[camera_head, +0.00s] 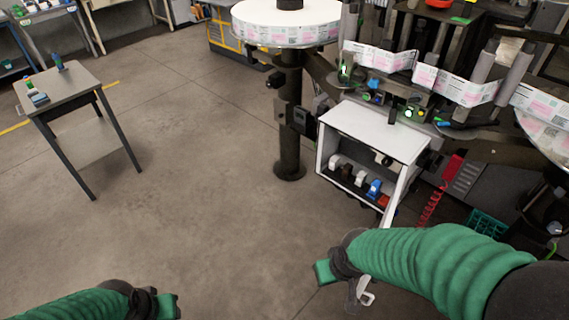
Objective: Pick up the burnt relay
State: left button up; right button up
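A white open-fronted cabinet (375,128) stands below the labelling machine. Several small block-shaped parts stand in a row inside it: whitish ones, a dark brown one (347,171), a blue one (374,188) and a red one (383,200). The dark one may be the burnt relay; the parts are too small to be sure. My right gripper (345,278) is in front of and below the cabinet, apart from these parts. A pale hooked piece (366,298) shows beside it. My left gripper (168,306) is at the bottom edge, mostly cut off. The fingers of both are unclear.
A small grey table (62,86) with a few small items stands at the left. A dark post (290,125) carries a label reel (285,30). A red coiled cable (432,203) and green crate (487,224) are at the right. The middle floor is clear.

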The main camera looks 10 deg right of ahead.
aim_at(347, 168)
jog(key=i+j+u, duration=0.1)
jog(key=i+j, duration=0.75)
jog(key=i, duration=0.3)
jog(key=i+z, duration=0.3)
jog(key=z, duration=0.15)
jog(key=i+z, duration=0.35)
jog(key=z, duration=0.15)
jog(key=i+j+z, duration=0.2)
jog(key=z, duration=0.25)
jog(key=i+j+z, duration=0.3)
jog(key=z, duration=0.15)
jog(key=i+j+z, duration=0.25)
jog(key=i+z, duration=0.25)
jog(key=i+j+z, duration=0.2)
jog(key=j+z, duration=0.25)
jog(key=i+j+z, duration=0.25)
jog(key=j+z, duration=0.25)
